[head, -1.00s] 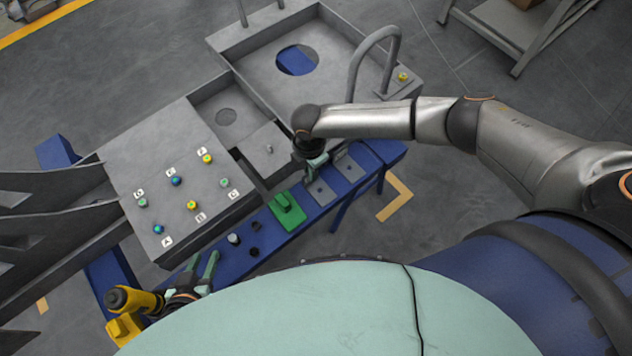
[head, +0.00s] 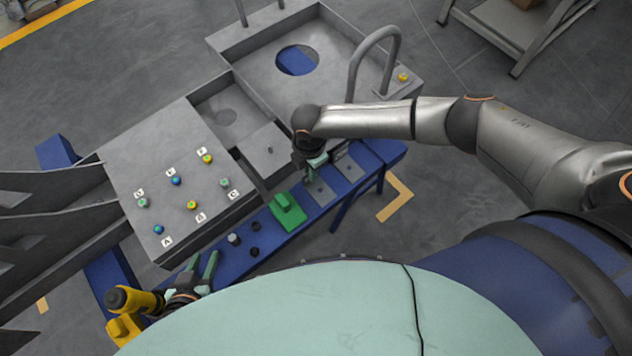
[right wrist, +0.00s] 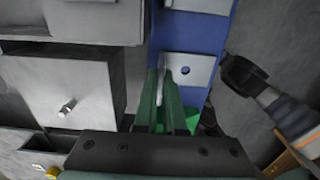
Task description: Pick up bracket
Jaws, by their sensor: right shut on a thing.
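A grey bracket (head: 322,194), a flat plate with a hole, lies on the blue bench beside the green object. It also shows in the right wrist view (right wrist: 200,70), with a raised part between the fingertips. My right gripper (head: 317,164) reaches down over it and is shut on it; the fingers (right wrist: 168,85) partly hide the raised part. The bracket appears to be still on the bench. A second grey bracket (head: 349,168) lies further right on the bench. My left gripper (head: 203,265) is open and empty near the bench's left end.
The blue bench (head: 227,262) also carries a green block (head: 288,210) and small dark and grey cylinders (head: 254,252). Behind it stands a grey chassis (head: 262,75) with a panel (head: 140,170) of lettered, coloured fittings and a curved handle (head: 358,62).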

